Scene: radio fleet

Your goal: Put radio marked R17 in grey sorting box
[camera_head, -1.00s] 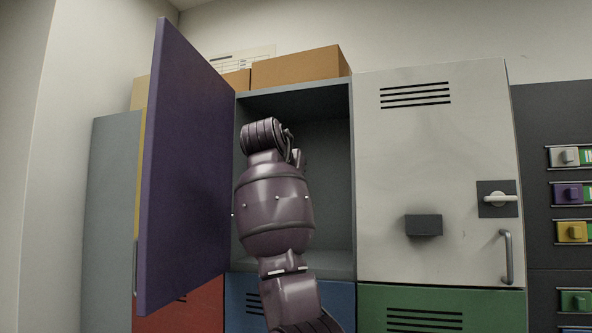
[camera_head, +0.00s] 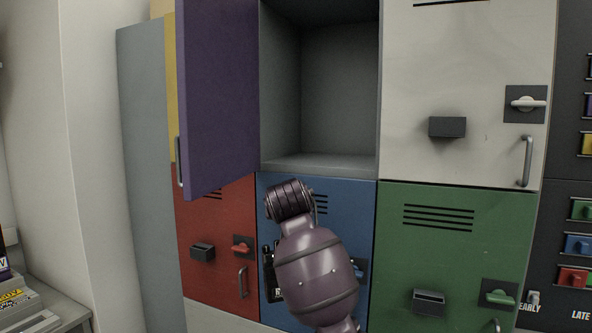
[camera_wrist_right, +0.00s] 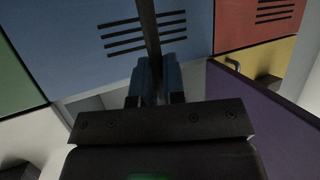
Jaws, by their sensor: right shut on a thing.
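A black radio (camera_head: 269,277) shows in the head view just left of my right arm, in front of the blue locker door. Its white label shows only an "R"; the rest is hidden behind my arm. In the right wrist view my right gripper (camera_wrist_right: 157,75) is shut on a dark upright bar (camera_wrist_right: 149,30), which appears to be the radio seen edge-on. My right gripper's fingers are hidden in the head view. My left gripper is not in view. I cannot clearly make out the grey sorting box.
The purple door (camera_head: 215,100) stands open left of an empty upper compartment (camera_head: 340,90). Shut red (camera_head: 215,215), green (camera_head: 450,245) and white (camera_head: 465,75) lockers surround it, with protruding handles. Grey items with labels (camera_head: 22,305) stand on a surface at the lower left.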

